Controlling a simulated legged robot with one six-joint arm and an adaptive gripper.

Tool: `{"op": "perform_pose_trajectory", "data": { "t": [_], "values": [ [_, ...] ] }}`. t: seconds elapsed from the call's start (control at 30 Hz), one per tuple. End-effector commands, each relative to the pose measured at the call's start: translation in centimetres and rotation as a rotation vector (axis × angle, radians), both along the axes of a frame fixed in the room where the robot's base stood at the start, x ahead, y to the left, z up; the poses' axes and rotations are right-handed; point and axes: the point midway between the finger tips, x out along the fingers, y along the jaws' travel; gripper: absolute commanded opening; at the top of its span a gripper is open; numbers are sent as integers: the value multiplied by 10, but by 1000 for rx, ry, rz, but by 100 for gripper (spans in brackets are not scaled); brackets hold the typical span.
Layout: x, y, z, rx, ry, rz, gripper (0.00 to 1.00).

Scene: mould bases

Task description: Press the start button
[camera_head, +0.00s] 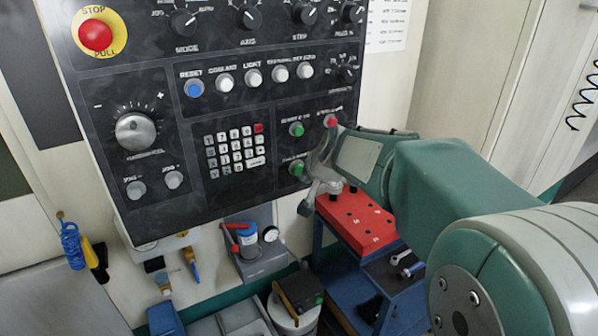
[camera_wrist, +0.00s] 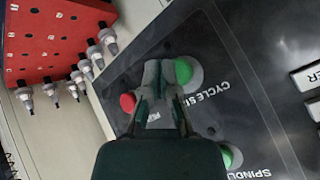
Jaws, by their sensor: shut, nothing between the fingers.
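The control panel (camera_head: 215,115) fills the upper left of the head view. The green cycle start button (camera_head: 297,168) is low on its right side. In the wrist view this button (camera_wrist: 184,71) has a partly readable "CYCLE ST" label. My gripper (camera_wrist: 158,72) is shut and empty, its tips beside the button's left edge in the picture. I cannot tell whether they touch it. In the head view my gripper (camera_head: 317,172) is just right of the button. A red button (camera_wrist: 128,102) shows left of my fingers in the wrist view.
Another green button (camera_head: 296,129), labelled spindle in the wrist view (camera_wrist: 228,156), sits above cycle start. The red and yellow stop knob (camera_head: 96,34) is at the upper left. A red tool block (camera_head: 355,222) with several holders (camera_wrist: 93,52) stands below my gripper.

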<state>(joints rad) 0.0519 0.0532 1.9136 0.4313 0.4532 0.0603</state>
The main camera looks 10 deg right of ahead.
Motion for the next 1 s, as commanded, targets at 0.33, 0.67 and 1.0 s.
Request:
{"op": "perform_pose_trajectory", "data": {
  "t": [0.33, 0.67, 1.0],
  "values": [
    [6, 1, 1, 0, 0, 0, 0],
    [7, 2, 2, 0, 0, 0, 0],
    [10, 3, 2, -1, 0, 1, 0]
  ]
}}
